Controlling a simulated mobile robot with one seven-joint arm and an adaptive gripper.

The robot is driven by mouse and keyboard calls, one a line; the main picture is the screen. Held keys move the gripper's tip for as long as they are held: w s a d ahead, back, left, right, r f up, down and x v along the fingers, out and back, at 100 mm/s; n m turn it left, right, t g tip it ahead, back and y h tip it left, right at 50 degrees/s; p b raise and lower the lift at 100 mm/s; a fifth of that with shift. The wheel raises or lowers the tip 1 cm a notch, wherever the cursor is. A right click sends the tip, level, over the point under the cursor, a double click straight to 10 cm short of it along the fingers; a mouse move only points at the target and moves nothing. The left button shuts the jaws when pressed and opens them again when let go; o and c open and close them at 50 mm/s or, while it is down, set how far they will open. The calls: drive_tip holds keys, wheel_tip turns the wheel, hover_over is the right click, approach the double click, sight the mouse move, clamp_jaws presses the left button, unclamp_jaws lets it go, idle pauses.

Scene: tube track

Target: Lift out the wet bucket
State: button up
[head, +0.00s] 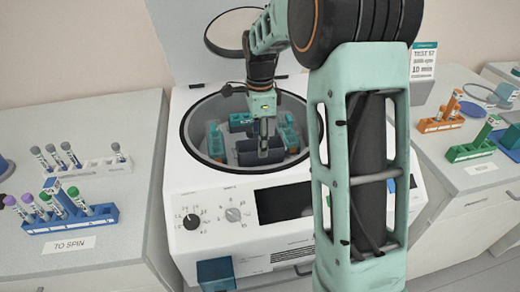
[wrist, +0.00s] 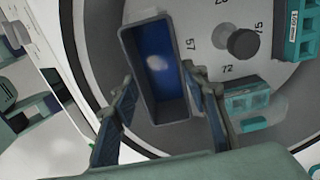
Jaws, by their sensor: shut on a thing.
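The wet bucket (wrist: 155,75) is a dark grey rectangular box with a blue inside and a pale shiny patch in it. My gripper (wrist: 158,78) is shut on the bucket, with one finger on each long side. In the head view my gripper (head: 264,138) reaches down into the round bowl of the white centrifuge (head: 215,185), and the grey bucket (head: 246,155) shows around the fingertips. Whether the bucket is clear of its seat cannot be told. The rotor (wrist: 214,50) has a grey central knob and printed numbers.
Teal buckets (head: 215,142) sit in the rotor; one (wrist: 246,97) is close to my right finger in the wrist view. The bowl rim (head: 186,140) surrounds my gripper, and the raised lid (head: 230,30) stands behind. Tube racks (head: 70,215) stand on the left counter, others (head: 470,148) on the right.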

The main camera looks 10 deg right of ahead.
drive_tip(key=shift+r, duration=0.25)
wheel_tip(320, 180, up, 7)
drive_tip(key=p, duration=0.5)
drive_tip(key=shift+f+p, duration=0.15)
drive_tip(key=shift+p, duration=0.15)
idle(0.5)
